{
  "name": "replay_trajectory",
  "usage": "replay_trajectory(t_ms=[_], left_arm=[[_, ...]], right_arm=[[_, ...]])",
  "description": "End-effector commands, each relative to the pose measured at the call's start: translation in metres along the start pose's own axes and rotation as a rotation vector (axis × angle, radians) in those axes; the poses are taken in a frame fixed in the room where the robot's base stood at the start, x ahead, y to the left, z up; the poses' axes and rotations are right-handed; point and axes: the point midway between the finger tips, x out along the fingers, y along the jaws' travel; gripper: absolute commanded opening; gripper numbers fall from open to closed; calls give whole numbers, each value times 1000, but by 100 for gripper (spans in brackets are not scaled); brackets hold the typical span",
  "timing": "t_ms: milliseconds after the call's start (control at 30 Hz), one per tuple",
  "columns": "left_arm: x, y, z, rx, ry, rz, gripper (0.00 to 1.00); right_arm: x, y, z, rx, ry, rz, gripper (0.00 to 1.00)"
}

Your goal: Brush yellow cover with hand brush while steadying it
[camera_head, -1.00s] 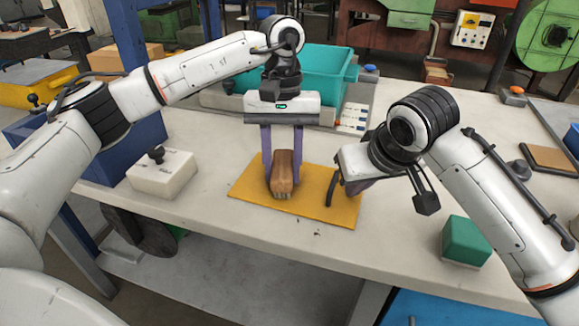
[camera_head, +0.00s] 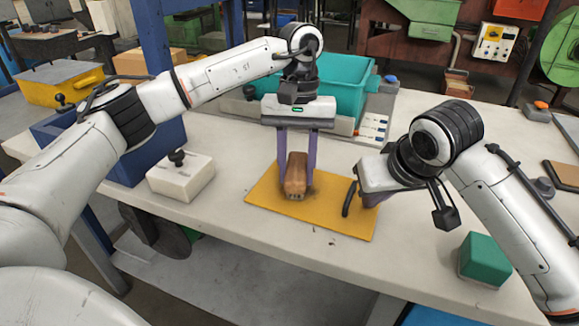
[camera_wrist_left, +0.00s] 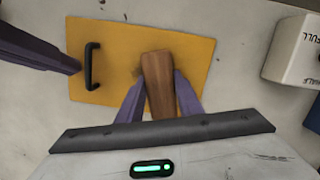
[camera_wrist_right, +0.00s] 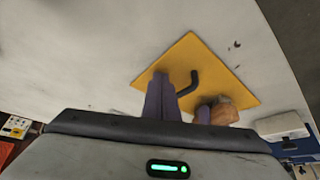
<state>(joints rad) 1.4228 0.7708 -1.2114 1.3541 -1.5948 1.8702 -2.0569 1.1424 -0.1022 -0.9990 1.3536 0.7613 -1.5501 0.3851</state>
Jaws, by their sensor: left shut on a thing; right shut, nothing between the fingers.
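The yellow cover (camera_head: 335,211) lies flat on the pale bench, with a black handle (camera_head: 349,198) near its right side. The left wrist view also shows the brush (camera_wrist_left: 159,85) between the fingers; the bristles are mostly hidden. My right gripper (camera_head: 372,198) is shut and empty, with its fingertips down by the cover's right edge, beside the handle. The right wrist view shows these fingertips (camera_wrist_right: 160,95) over the cover's edge; contact is unclear.
A white block with a black knob (camera_head: 181,176) stands left of the cover. A green block (camera_head: 485,258) sits at the front right. Dark specks lie on the bench before the cover.

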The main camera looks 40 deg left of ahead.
Motion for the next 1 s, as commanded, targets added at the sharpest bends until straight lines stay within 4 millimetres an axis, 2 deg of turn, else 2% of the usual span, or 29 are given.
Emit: replay_trajectory(t_ms=[133, 467, 800, 1000], left_arm=[[2, 14, 4, 2, 0, 1, 15], [5, 28, 8, 2, -1, 0, 15], [5, 55, 17, 2, -2, 0, 15], [2, 56, 18, 0, -2, 0, 15]], right_arm=[[3, 0, 4, 1, -10, 0, 0], [3, 0, 3, 1, -9, -1, 0], [3, 0, 3, 1, -9, -1, 0], [3, 0, 3, 0, -9, -1, 0]])
